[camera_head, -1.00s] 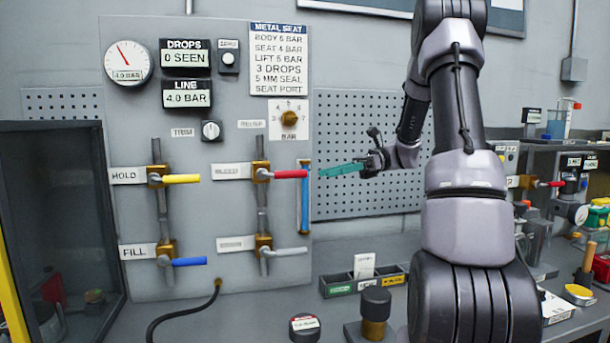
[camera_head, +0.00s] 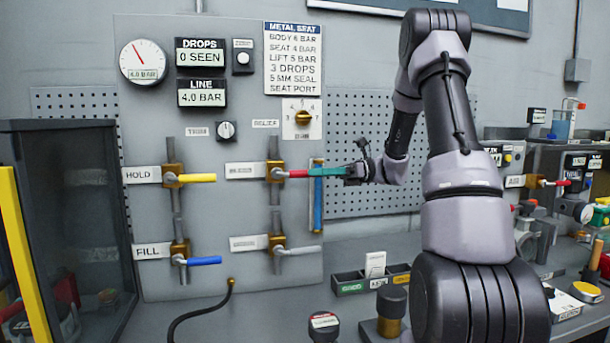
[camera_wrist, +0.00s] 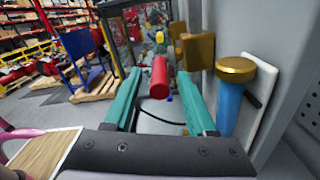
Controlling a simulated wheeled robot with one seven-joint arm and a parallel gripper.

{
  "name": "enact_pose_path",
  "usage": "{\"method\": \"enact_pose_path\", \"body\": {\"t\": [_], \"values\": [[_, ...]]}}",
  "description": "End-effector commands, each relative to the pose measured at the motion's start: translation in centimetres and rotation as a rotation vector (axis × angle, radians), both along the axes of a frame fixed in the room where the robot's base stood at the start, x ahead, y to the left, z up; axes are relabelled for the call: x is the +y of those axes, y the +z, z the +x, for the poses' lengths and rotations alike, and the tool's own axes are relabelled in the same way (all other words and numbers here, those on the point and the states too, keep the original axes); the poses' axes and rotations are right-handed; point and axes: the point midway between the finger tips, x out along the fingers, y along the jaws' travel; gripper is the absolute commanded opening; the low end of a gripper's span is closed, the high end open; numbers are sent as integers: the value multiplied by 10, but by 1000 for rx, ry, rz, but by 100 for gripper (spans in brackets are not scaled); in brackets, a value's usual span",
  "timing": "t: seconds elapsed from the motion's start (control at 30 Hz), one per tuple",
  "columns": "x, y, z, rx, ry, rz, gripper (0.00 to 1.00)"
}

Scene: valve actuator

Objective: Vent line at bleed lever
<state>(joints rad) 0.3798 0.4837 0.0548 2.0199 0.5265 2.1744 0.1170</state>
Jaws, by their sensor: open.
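The bleed lever (camera_head: 297,173) is a red handle on a brass valve at the upper right of the panel, pointing right. Its label is too blurred to read surely. My gripper (camera_head: 312,172) has teal fingers and reaches it from the right, fingertips near the handle's end. In the wrist view the red lever (camera_wrist: 159,78) stands between the two spread fingers of my gripper (camera_wrist: 160,95), with gaps on both sides. The line display (camera_head: 202,98) reads 4.0 BAR and the drops display (camera_head: 201,57) reads 0 SEEN. The gauge (camera_head: 143,62) also shows 4.0 BAR.
A blue tube with a brass cap (camera_wrist: 232,95) stands close to the right finger. The yellow hold lever (camera_head: 197,178), blue fill lever (camera_head: 204,260) and a grey lever (camera_head: 300,250) are on the same panel. A dark cabinet (camera_head: 75,220) stands left.

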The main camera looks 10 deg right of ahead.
Motion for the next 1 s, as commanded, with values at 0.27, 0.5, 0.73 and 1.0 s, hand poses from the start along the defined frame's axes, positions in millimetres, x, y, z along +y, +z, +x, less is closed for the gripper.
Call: {"method": "enact_pose_path", "body": {"t": [0.27, 0.5, 0.73, 1.0], "values": [[28, -1, 0, 1, 1, -2, 56], [30, 0, 0, 1, -1, -1, 56], [30, 0, 0, 1, -1, -1, 0], [30, 0, 0, 1, -1, -1, 0]]}}
